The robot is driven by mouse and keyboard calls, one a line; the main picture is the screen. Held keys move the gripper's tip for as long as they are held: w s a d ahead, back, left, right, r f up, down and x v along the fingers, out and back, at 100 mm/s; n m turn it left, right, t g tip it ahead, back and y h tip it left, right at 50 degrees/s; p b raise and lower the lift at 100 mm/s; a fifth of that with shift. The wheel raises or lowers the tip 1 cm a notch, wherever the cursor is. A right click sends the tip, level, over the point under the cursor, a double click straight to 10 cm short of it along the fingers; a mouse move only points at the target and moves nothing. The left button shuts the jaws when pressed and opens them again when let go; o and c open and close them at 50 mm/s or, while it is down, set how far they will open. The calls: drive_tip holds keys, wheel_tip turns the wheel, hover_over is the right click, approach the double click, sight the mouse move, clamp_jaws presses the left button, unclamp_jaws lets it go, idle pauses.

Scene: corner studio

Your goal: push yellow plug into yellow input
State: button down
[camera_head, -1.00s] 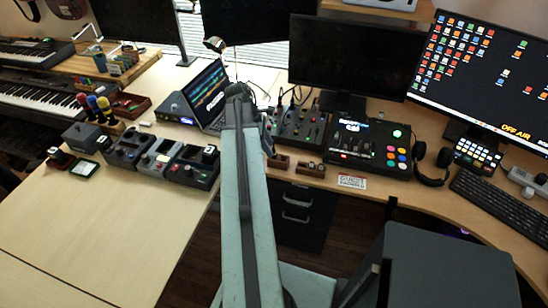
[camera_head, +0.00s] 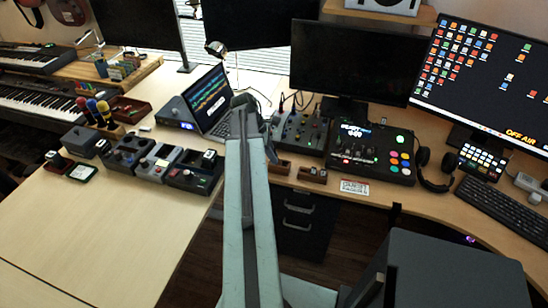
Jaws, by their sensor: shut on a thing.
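My arm reaches forward over the desk, and my gripper (camera_head: 243,101) is at its far end, between the laptop and the audio mixer (camera_head: 301,131). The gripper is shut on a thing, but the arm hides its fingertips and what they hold. I cannot make out the yellow plug or the yellow input. Thin dark cables stand up at the back of the mixer, just right of the gripper. Whether the gripper touches anything on the desk cannot be told.
The laptop (camera_head: 208,98) stands left of my gripper. Several pedals (camera_head: 160,165) line the left table. A control box with coloured buttons (camera_head: 372,152) is right of the mixer. Small wooden holders (camera_head: 312,174) sit at the desk's front edge. The left table's front (camera_head: 90,225) is clear.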

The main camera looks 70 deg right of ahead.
wheel_tip(320, 180, up, 10)
drive_tip(key=p, duration=1)
